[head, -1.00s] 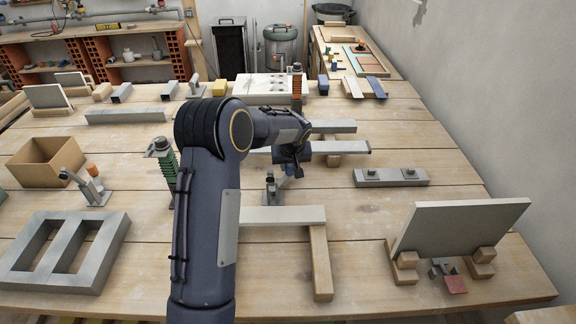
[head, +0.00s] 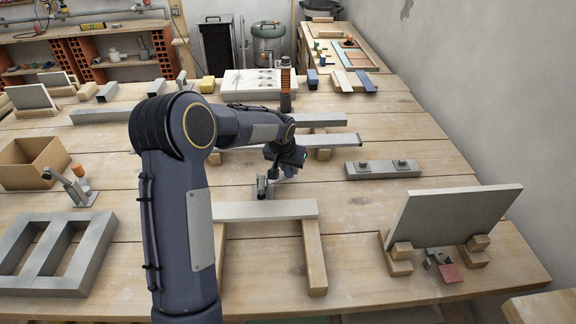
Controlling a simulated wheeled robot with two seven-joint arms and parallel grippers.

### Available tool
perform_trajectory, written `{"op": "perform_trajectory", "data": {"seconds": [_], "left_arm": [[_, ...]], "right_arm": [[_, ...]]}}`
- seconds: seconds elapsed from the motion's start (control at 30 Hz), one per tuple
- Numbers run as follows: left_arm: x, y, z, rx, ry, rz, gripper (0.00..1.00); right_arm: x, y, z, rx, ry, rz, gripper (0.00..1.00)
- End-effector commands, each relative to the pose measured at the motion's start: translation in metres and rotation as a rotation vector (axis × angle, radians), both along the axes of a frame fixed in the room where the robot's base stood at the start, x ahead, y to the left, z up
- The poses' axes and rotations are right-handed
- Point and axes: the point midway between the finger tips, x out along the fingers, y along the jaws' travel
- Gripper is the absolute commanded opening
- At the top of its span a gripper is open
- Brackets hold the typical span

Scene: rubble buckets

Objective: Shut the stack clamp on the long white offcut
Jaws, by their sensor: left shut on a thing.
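A long pale offcut (head: 266,210) lies across wooden bearers, one of them (head: 314,258) plain at its right end. My arm hides its left end. A small grey metal clamp (head: 262,188) stands right behind its far edge. My left gripper (head: 278,172) reaches down just above and right of this clamp. It is shut on a thin part that looks like the clamp's handle; the jaws are small and partly hidden. I cannot tell whether the clamp touches the offcut. My right gripper is not in view.
More pale bars (head: 335,140) lie behind the gripper. A grey bar with two knobs (head: 383,170) lies to the right. A grey panel (head: 455,218) leans in wooden blocks at front right. Another toggle clamp (head: 74,188) and a cardboard box (head: 32,162) are at left.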

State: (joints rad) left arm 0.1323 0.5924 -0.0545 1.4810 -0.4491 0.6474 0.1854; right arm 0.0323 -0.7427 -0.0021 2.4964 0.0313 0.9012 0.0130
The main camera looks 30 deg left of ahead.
Motion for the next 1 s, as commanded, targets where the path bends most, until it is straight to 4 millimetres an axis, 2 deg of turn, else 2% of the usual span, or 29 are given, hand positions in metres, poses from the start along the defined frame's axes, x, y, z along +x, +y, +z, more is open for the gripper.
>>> {"op": "perform_trajectory", "data": {"seconds": [0.33, 0.37, 0.5, 0.8, 1.0], "left_arm": [[0.000, 0.000, 0.000, -0.001, 0.001, -0.001, 0.00], [0.000, 0.000, 0.000, -0.001, 0.001, -0.001, 0.31], [0.000, 0.000, 0.000, 0.000, 0.001, -0.001, 0.49], [-0.001, 0.000, 0.002, 0.001, -0.001, -0.001, 0.50], [-0.010, -0.002, 0.026, 0.000, -0.004, -0.002, 0.50]], "right_arm": [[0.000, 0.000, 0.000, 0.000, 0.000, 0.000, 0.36], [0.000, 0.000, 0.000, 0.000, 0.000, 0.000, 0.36], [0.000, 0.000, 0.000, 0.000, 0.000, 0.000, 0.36], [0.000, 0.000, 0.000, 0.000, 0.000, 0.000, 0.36], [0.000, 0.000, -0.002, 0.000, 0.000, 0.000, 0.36]]}}
